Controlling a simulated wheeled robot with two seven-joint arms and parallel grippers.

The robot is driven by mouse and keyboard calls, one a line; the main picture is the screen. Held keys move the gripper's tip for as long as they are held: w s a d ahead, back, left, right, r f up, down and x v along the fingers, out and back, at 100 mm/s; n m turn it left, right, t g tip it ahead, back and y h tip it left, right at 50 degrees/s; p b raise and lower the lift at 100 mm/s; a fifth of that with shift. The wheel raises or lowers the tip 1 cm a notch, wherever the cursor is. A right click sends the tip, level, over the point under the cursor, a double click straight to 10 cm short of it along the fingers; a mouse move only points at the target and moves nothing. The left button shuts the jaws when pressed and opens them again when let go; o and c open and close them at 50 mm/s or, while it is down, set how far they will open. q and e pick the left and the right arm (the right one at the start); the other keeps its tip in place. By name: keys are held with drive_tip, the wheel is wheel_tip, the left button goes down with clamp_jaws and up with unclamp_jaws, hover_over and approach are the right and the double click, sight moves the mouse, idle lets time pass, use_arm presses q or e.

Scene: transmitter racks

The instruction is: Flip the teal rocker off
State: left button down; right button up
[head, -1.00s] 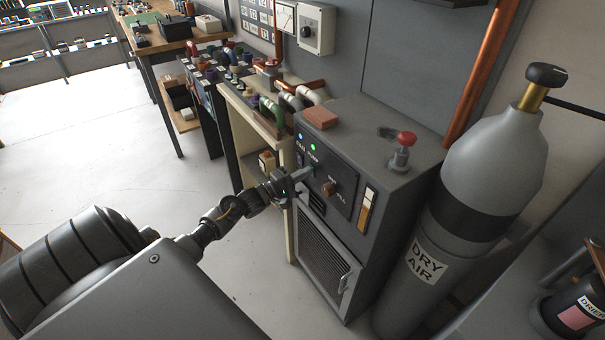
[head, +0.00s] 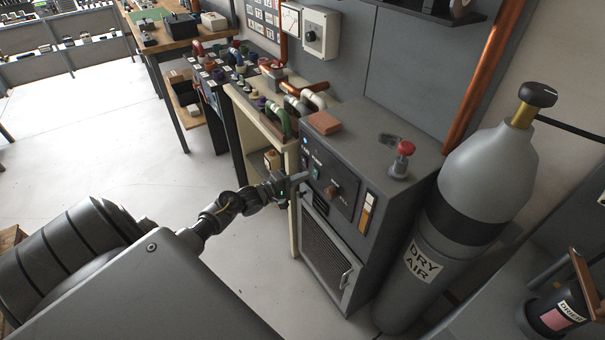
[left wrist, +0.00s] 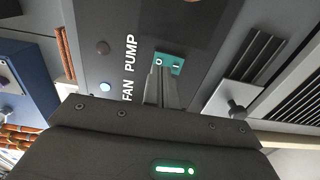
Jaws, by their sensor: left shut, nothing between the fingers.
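The teal rocker (head: 316,174) is on the dark front panel of the grey cabinet (head: 375,150). In the left wrist view the rocker (left wrist: 171,63) carries white O and I marks. My left gripper (head: 303,177) is shut and empty, its fingertips (left wrist: 163,82) close in front of the rocker near the O end. The fingers hide part of it, and I cannot tell whether they touch. The lamp by PUMP (left wrist: 103,47) is dark. The lamp by FAN (left wrist: 105,87) glows pale blue. My right gripper is out of view.
A brown knob (head: 331,191) is right of the rocker. Open floor (head: 110,140) lies to the left.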

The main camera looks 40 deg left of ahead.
use_arm(q)
drive_tip(key=b+v, duration=0.1)
drive_tip(key=v, duration=1)
drive_tip(key=shift+s+r, duration=0.2)
drive_tip(key=shift+r, duration=0.15)
